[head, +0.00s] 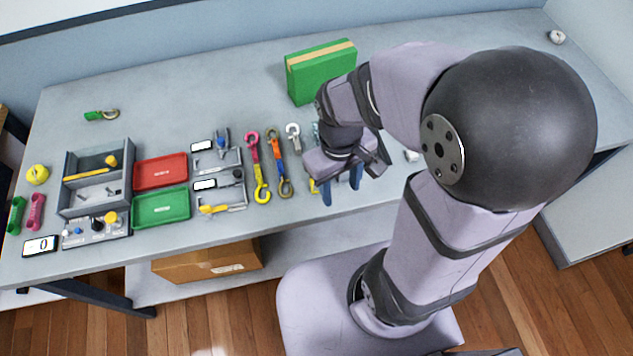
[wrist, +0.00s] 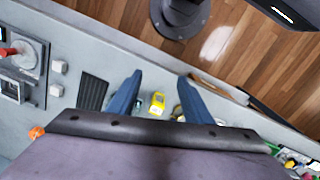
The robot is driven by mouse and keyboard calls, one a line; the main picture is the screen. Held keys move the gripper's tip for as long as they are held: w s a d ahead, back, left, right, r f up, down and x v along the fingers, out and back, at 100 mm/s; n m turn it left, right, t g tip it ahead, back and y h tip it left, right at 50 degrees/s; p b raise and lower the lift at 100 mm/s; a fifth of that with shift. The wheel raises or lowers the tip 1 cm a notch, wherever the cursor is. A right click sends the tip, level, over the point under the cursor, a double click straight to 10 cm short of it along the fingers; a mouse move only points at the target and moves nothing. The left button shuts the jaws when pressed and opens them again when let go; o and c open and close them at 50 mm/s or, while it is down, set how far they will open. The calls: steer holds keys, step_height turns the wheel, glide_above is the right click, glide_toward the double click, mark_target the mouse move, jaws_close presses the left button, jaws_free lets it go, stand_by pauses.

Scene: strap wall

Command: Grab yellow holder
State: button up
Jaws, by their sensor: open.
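My gripper (head: 342,190) is above the table's front edge in the head view, its two blue fingers apart and pointing down. In the wrist view the fingers of my gripper (wrist: 161,78) are spread with nothing held between them. A small yellow object (wrist: 157,102), probably the yellow holder, shows between the fingers, below them and apart from them. In the head view a bit of yellow (head: 313,186) shows just left of my gripper; the rest is hidden behind it. I cannot tell its full shape.
Hooked straps in pink-yellow (head: 258,168) and orange-blue (head: 278,160) lie left of my gripper. A green box (head: 318,75) stands behind. Red (head: 161,171) and green (head: 161,208) trays and a grey organiser (head: 70,165) are farther left. A dark pad (wrist: 92,92) lies beside the fingers.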

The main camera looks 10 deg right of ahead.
steer(key=shift+w+a+f+n+h, duration=0.7)
steer(key=shift+w+f+n, duration=0.7)
steer(key=shift+n, duration=0.95)
steer(key=shift+w+a+f+n+h, duration=0.75)
steer(key=shift+w+f+n, duration=0.65)
steer(key=shift+n, duration=0.9)
steer(key=shift+w+a+f+n+h, duration=0.55)
steer(key=shift+w+a+f+n, duration=0.4)
steer(key=shift+w+n, duration=1.1)
steer(key=shift+n, duration=0.3)
steer(key=shift+s+p+x, duration=0.2)
steer(key=shift+p+x, duration=0.2)
steer(key=shift+x, duration=1.8)
steer(key=shift+c, duration=0.3)
jaws_close()
steer(key=shift+r, duration=0.1)
step_height(320, 180, up, 10)
steer(key=shift+f+b, duration=0.1)
steer(key=shift+b, duration=0.6)
